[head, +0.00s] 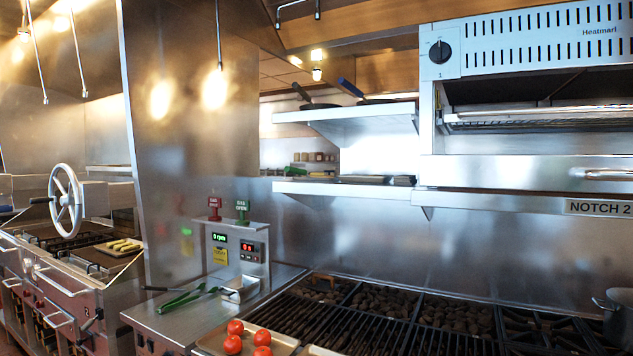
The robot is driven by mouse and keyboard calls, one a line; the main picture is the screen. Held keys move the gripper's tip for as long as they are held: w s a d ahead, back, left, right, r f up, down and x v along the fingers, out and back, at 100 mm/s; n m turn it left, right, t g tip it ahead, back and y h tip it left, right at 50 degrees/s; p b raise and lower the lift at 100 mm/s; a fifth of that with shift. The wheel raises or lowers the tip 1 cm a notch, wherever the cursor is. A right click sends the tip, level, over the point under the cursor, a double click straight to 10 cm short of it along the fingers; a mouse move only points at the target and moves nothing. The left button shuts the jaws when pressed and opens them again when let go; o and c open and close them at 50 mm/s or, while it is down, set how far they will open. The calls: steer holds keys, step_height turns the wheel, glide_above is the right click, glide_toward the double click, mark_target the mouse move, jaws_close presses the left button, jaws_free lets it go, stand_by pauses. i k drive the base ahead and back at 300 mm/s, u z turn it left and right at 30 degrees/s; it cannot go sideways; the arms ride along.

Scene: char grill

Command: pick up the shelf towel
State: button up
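The lower wall shelf (335,190) runs across the middle, below a higher shelf (345,113). At its left end is a small green item (294,171); it is too small to tell whether it is a towel. Flat dark and grey items (365,180) lie further right on the same shelf, and I cannot tell whether one is a folded towel. My gripper is not in view.
A char grill (390,320) spans below the shelf. Tomatoes (262,338) sit on a tray at its front left. Green-handled tongs (187,298) lie on the steel counter (160,318). A salamander broiler (540,100) hangs upper right; a pot (615,318) stands at right.

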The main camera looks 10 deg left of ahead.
mark_target(404, 179)
steer(key=u, duration=1.4)
steer(key=i, duration=1.7)
steer(key=z, duration=1.55)
steer(key=i, duration=0.5)
